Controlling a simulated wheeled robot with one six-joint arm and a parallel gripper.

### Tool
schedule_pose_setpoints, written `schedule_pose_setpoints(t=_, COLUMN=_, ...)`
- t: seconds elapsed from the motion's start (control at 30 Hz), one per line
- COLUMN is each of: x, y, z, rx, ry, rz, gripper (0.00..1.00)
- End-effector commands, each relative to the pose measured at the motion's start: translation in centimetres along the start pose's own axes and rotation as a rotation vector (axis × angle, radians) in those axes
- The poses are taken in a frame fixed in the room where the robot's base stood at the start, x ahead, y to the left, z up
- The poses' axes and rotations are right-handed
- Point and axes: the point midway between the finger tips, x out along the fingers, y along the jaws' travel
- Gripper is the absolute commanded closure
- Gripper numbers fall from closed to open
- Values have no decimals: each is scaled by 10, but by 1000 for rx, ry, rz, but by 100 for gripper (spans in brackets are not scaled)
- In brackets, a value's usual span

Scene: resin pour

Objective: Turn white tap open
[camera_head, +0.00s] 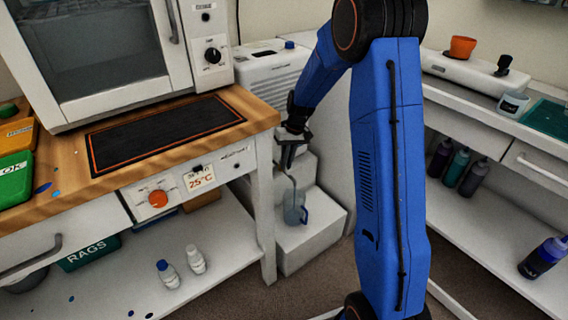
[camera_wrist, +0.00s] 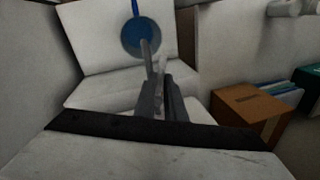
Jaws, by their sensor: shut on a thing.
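My gripper (camera_head: 288,160) reaches down beside the stepped white stand, right of the wooden bench. In the wrist view its fingers (camera_wrist: 161,80) are close together on a small white piece (camera_wrist: 161,72), which I take to be the white tap. Most of the tap is hidden by the fingers. A jug with a blue handle (camera_head: 295,212) stands on the low white step below the gripper. It also shows in the wrist view as a round blue shape (camera_wrist: 141,38). A thin grey line runs down toward the jug; I cannot tell whether it is liquid or a spout.
The wooden bench (camera_head: 255,107) edge is close on the left. A white machine (camera_head: 268,68) stands behind the gripper. A shelf unit with several bottles (camera_head: 458,165) is on the right. In the wrist view a brown box (camera_wrist: 255,110) lies to the right.

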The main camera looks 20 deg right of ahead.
Motion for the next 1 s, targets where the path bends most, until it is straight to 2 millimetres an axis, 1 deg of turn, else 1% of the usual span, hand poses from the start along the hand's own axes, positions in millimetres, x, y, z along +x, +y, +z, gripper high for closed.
schedule_pose_setpoints(t=0.2, x=-2, y=6, z=-2, rx=-149, ry=-28, rz=0, gripper=100)
schedule_pose_setpoints(t=0.4, x=-2, y=10, z=-4, rx=-243, ry=-46, rz=1, gripper=100)
schedule_pose_setpoints(t=0.7, x=-3, y=12, z=-4, rx=-299, ry=-58, rz=0, gripper=100)
schedule_pose_setpoints(t=1.0, x=-3, y=12, z=-4, rx=-303, ry=-59, rz=1, gripper=100)
